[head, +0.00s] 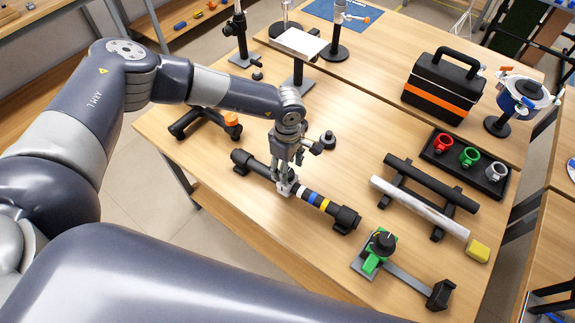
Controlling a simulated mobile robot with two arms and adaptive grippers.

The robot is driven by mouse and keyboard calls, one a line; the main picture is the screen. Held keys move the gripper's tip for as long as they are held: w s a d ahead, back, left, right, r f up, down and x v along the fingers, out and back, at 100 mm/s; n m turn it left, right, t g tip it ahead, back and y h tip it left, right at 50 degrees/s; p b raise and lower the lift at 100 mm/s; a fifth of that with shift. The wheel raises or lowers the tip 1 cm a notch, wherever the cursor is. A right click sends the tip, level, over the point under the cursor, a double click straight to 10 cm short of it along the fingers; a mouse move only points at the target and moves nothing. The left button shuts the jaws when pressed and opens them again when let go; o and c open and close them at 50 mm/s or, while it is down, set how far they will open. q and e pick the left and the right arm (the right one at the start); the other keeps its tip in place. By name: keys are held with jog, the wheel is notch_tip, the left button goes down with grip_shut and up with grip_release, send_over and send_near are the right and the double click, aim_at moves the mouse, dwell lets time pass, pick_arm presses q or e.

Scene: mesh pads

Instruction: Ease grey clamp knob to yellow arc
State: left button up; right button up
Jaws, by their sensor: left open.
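A black bar with coloured bands lies across the table between two black end holders. A pale grey clamp (286,187) sits on the bar near its middle, partly hidden by my fingers. Right of it come a white band, a blue band (310,197) and a yellow band (323,204), which looks like the yellow arc. The clamp's knob is too small and covered to make out. My left gripper (287,172) points down at the clamp, open, its fingertips close around or beside its top; I cannot tell whether they touch. My right gripper is out of view.
A small black knob piece (328,140) stands behind the bar. A green fixture with a black knob (382,243) is at front right. A rack with a white tube (418,206), a tray of coloured cups (433,157) and a toolbox (443,87) stand right.

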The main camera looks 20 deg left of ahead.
pick_arm(q)
jog(key=shift+f, duration=0.75)
jog(key=c, duration=1.1)
jog(key=shift+o, duration=0.2)
